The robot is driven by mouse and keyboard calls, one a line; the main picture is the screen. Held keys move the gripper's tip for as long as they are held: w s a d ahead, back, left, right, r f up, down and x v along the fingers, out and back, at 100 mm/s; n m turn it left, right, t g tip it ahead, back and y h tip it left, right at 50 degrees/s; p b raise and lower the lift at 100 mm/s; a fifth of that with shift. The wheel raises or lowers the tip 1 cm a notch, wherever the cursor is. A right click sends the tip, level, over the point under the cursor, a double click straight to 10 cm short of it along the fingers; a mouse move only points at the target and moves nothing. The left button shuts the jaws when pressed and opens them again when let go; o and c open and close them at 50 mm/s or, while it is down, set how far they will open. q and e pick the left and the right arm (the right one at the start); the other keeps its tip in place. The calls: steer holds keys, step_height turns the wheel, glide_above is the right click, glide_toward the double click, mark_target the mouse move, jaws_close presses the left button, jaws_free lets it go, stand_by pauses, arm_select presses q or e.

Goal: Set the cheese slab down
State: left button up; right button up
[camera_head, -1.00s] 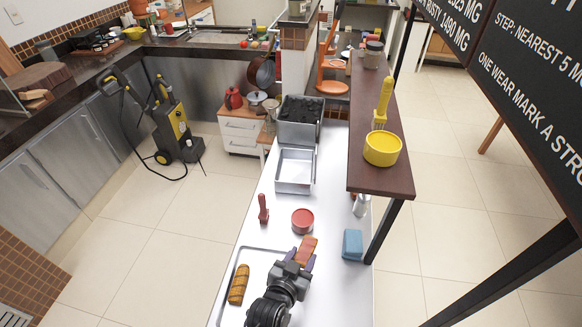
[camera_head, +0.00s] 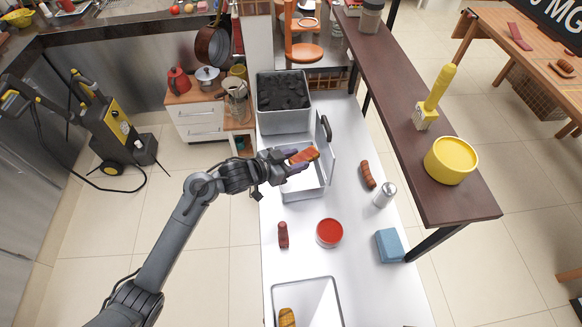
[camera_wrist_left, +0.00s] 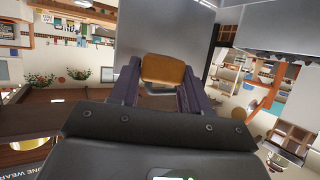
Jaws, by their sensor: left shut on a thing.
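My left gripper (camera_head: 292,160) is shut on the orange-brown cheese slab (camera_head: 306,155). It holds the slab above the open metal box (camera_head: 290,194), near an upright metal panel with a black handle (camera_head: 327,129) on the box's right side. In the left wrist view the slab (camera_wrist_left: 163,69) sits between the two dark fingers, with grey metal surfaces beyond it. The arm and gripper hide part of the box. I cannot tell whether the slab touches the panel. My right gripper is not in view.
A bin of dark coals (camera_head: 283,92) stands behind the box. A raised brown shelf (camera_head: 440,205) runs along the right.

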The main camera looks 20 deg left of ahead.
arm_select(q)
steer(key=shift+m+g+h, duration=0.3)
steer(key=shift+w+a+f+b, duration=0.1)
steer(key=shift+f+b, duration=0.35)
steer(key=shift+f, duration=2.2)
steer(key=shift+a+f+b, duration=0.1)
steer(key=shift+f+b, duration=0.35)
steer(key=shift+f, duration=2.2)
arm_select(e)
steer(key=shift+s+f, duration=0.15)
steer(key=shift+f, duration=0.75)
arm_select(q)
steer(key=shift+f, duration=0.1)
steer(key=shift+f, duration=0.15)
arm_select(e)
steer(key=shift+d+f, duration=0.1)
arm_select(q)
steer(key=o, duration=1.1)
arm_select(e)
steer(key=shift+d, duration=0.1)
